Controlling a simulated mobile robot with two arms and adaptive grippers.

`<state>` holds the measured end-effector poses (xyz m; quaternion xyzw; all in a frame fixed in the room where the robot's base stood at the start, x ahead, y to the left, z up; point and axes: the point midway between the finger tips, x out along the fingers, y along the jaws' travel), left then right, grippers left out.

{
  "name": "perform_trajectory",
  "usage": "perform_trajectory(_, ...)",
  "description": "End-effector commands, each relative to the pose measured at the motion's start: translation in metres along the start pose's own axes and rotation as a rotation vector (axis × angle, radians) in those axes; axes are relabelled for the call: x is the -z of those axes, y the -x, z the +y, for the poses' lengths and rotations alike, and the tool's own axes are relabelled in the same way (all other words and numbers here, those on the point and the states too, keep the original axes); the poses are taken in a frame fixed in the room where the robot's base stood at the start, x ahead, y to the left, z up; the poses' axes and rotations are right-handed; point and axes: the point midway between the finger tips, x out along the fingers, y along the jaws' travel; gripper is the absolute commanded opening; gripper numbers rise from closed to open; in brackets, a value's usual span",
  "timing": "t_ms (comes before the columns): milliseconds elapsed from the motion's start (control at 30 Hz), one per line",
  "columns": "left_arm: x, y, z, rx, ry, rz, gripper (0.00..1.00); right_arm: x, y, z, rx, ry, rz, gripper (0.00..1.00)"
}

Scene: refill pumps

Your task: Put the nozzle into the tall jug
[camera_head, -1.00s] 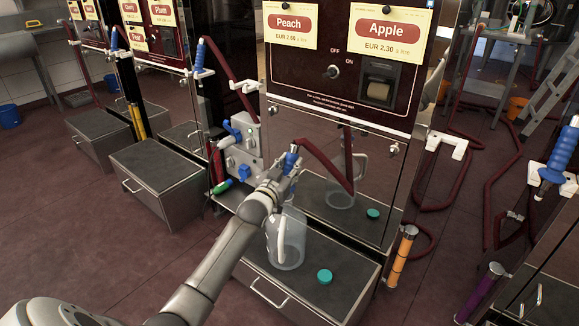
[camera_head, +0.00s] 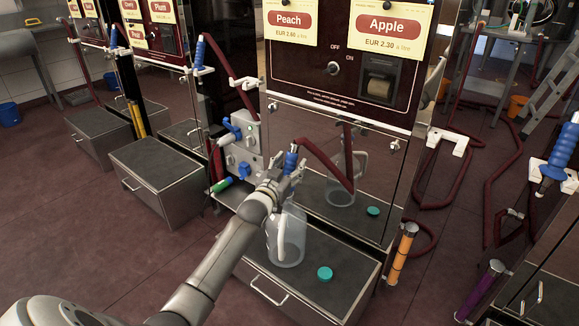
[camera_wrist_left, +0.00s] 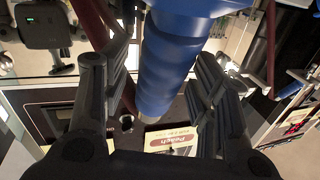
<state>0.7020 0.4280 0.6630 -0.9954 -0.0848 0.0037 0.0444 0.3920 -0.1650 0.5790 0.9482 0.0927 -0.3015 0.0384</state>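The blue-handled nozzle (camera_head: 290,162) is in the air in front of the pump, with a dark red hose running from it to the right. My left gripper (camera_head: 284,180) is around its handle, above the jug. In the left wrist view the blue handle (camera_wrist_left: 170,65) runs between the two fingers (camera_wrist_left: 165,100), with the right finger against it. The clear tall jug (camera_head: 288,245) stands on the pump's low step, its handle towards the left. The gripper covers part of its top, so I cannot tell whether the nozzle tip is inside. My right gripper is not in view.
A teal cap (camera_head: 325,274) lies on the step (camera_head: 308,293) right of the jug. The pump's shiny panel (camera_head: 330,130) stands close behind and mirrors the jug and cap. A grey valve block (camera_head: 238,150) is left of the gripper. Other hoses hang at both sides.

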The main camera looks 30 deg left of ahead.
Motion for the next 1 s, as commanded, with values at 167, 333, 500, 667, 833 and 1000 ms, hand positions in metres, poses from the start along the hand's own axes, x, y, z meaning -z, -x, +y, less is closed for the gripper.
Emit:
perform_trajectory(167,-0.001,0.000,0.000,0.000,0.000,-0.001,0.55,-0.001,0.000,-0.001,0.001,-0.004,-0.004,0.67)
perform_trajectory(333,-0.002,0.003,0.001,-0.001,0.000,-0.003,0.55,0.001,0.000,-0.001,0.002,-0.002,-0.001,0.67)
perform_trajectory(500,-0.003,0.019,0.001,-0.001,0.001,-0.003,0.55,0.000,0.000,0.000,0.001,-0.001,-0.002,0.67)
perform_trajectory(667,-0.002,0.044,0.000,-0.001,0.000,-0.003,0.55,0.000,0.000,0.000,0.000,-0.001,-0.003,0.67)
perform_trajectory(833,-0.002,0.073,0.000,-0.001,0.000,-0.003,0.55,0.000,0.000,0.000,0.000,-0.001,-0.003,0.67)
perform_trajectory(1000,-0.002,0.099,0.000,0.000,0.001,-0.002,0.55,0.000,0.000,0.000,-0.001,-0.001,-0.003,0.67)
